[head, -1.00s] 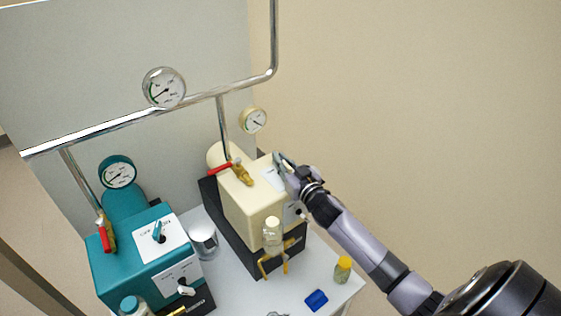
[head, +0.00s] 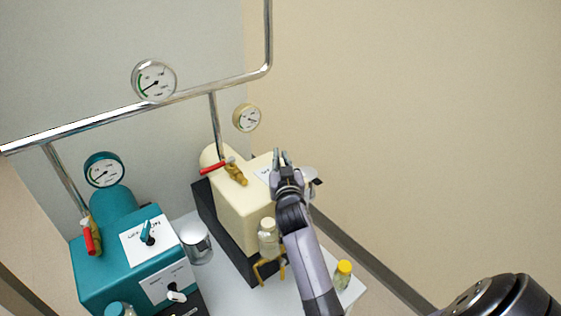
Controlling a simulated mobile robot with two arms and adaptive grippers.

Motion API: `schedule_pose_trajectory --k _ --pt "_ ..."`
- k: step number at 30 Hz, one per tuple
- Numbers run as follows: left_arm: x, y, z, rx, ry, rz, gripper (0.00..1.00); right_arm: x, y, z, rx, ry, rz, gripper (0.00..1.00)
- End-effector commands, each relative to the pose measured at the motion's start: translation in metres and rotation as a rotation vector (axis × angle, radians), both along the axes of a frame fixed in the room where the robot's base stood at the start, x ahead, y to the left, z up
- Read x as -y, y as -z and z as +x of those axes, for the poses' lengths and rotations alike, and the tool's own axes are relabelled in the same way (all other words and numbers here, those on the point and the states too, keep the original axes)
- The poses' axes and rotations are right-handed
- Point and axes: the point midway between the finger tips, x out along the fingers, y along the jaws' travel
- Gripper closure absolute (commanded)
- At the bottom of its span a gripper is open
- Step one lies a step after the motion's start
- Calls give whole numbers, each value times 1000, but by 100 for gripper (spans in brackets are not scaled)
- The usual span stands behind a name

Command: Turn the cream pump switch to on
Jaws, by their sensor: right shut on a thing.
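The cream pump (head: 238,203) is a cream box with a rounded back on a black base, in the middle of the head view. A white label plate (head: 263,174) shows on its top. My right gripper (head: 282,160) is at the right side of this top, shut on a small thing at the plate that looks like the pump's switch. The fingers and wrist hide most of the switch, so its position cannot be read. My left gripper is not in view.
A teal pump (head: 120,262) with its own switch (head: 147,236) stands at left. A red-handled valve (head: 235,173), a cream gauge (head: 247,117) and metal pipes (head: 195,91) are close behind. A glass bottle (head: 268,240), a metal cup (head: 196,243) and a yellow-capped vial (head: 342,274) stand nearby.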

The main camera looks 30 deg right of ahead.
Motion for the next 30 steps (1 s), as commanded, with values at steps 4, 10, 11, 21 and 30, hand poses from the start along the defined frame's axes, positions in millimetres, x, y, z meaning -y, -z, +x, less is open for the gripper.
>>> schedule_pose_trajectory --k 4,10,11,21,30 --pt "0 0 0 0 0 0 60 1 -1 0 0 1 -1 100" --pt "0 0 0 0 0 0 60 1 -1 0 1 1 0 84" --pt "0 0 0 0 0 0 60 1 -1 0 1 1 0 82" --pt "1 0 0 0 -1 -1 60 0 -1 0 1 0 0 70" --pt "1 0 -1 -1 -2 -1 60 -8 1 -17 0 -1 2 70"
